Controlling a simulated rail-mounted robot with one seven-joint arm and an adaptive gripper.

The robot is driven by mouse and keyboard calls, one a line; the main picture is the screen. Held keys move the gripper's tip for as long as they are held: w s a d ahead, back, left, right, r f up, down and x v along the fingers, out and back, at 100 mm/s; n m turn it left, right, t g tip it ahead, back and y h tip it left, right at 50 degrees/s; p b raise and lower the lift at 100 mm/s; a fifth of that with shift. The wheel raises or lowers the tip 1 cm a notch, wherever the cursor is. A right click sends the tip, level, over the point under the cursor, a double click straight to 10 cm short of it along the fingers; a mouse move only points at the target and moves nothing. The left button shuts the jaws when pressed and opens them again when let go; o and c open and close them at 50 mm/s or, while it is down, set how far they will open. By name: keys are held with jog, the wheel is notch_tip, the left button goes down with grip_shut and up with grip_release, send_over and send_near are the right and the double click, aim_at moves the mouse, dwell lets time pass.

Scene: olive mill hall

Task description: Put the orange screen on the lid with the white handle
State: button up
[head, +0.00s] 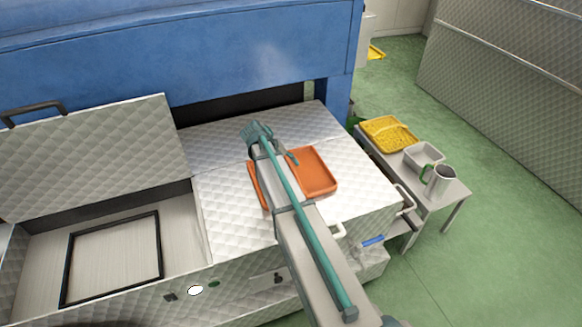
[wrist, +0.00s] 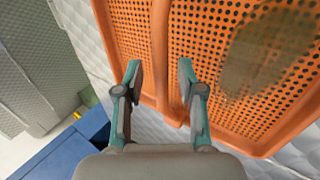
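The orange screen (head: 315,172) lies flat on the closed quilted-metal lid (head: 365,185), which has a white handle (head: 338,230) at its front edge. My arm covers the middle of the screen in the head view. In the wrist view the perforated orange screen (wrist: 220,50) fills most of the picture, with a raised rib down its middle and a brownish smear. My gripper (wrist: 160,72) is open, its two fingers apart on either side of the rib, with gaps showing. Whether they touch the screen cannot be told. In the head view the fingertips are mostly hidden.
A second lid (head: 100,150) with a dark handle (head: 33,113) stands open at left, over a bay holding a black frame (head: 68,270). A blue beam (head: 180,50) runs behind. At right, a small table (head: 450,195) holds a yellow tray (head: 388,133), grey tub (head: 424,157) and jug (head: 440,181).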

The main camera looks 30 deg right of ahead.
jog(key=v, duration=1)
jog(key=shift+r, duration=0.2)
jog(key=shift+w, duration=0.1)
